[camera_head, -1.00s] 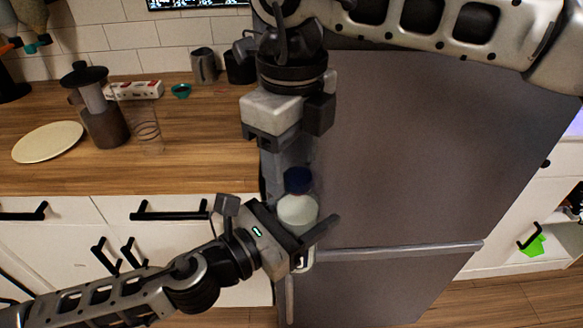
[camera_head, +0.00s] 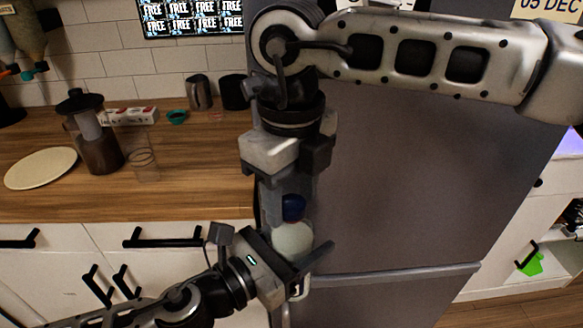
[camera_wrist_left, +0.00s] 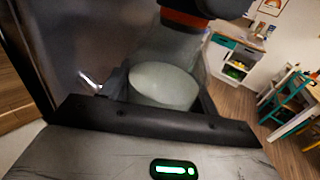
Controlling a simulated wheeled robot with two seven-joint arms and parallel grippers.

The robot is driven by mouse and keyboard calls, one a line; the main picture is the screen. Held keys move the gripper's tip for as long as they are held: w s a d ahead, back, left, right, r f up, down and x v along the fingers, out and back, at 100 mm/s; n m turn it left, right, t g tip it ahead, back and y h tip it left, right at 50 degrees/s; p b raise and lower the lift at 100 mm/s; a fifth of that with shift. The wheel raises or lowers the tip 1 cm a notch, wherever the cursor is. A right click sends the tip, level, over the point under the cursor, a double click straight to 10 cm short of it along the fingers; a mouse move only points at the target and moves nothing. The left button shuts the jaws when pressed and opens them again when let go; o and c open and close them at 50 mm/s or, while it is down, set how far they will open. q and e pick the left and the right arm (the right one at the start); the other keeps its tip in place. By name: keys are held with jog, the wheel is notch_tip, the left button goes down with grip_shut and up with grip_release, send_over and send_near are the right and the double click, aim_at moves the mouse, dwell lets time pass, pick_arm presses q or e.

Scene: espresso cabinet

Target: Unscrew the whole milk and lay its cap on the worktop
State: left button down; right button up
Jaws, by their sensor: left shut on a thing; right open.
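The whole milk is a clear bottle (camera_head: 293,240) with pale milk and a dark blue cap (camera_head: 293,207) on top. It stands upright in front of the fridge door. My left gripper (camera_head: 296,262) is shut on the bottle's body from the left. In the left wrist view the pale milk (camera_wrist_left: 163,85) shows between my fingers, with the clear upper bottle and an orange-red band above it. My right gripper (camera_head: 288,200) points down from above, open, with its fingers around or beside the cap. Contact with the cap cannot be told.
The wooden worktop (camera_head: 200,195) at left has a clear front stretch. A cream plate (camera_head: 40,168), a French press (camera_head: 97,140), a clear glass (camera_head: 144,160) and dark cups (camera_head: 235,92) stand farther back. The grey fridge (camera_head: 420,180) is right behind the bottle.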

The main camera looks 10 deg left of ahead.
jog(key=shift+f, duration=0.55)
jog(key=c, duration=1)
jog(key=shift+o, duration=0.2)
jog(key=shift+n, duration=0.8)
jog(key=o, duration=1.1)
